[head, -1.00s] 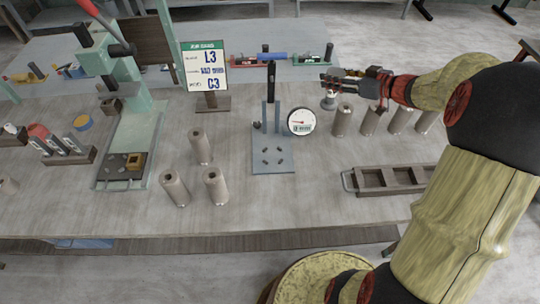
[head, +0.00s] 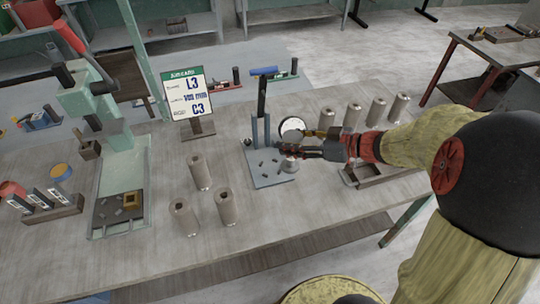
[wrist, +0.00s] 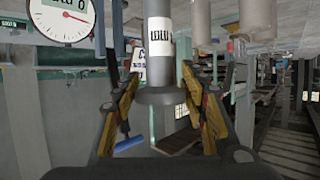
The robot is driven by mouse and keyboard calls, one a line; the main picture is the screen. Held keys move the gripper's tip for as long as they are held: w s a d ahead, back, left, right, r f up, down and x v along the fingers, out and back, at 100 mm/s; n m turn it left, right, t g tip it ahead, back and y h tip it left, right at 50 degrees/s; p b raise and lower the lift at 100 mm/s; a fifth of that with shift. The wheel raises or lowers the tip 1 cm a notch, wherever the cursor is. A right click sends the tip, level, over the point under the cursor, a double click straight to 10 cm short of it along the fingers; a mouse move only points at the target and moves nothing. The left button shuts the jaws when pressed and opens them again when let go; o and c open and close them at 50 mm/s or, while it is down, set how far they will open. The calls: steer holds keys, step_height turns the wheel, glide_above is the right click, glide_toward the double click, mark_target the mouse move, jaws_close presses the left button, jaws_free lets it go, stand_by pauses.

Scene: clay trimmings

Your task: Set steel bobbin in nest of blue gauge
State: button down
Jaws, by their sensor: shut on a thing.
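My gripper (head: 298,149) is shut on the steel bobbin (head: 289,166), a small grey flanged piece. The bobbin also shows in the wrist view (wrist: 159,60), with a dark-lettered white label and a wide flange between the gripper's fingers (wrist: 160,105).
Three tan cylinders (head: 200,172) stand left of the gauge, and several more (head: 376,110) stand behind my gripper. A sign (head: 187,95) stands behind left, and a green press (head: 120,150) farther left.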

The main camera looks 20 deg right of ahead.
steer(key=w+a+f+b, duration=0.3)
steer(key=w+f+b, duration=0.4)
steer(key=w+f, duration=0.2)
step_height(320, 180, down, 2)
steer(key=shift+w+a+f, duration=0.1)
steer(key=shift+w+a, duration=0.05)
steer(key=shift+a, duration=0.25)
steer(key=shift+f, duration=0.1)
steer(key=c, duration=1)
jaws_free()
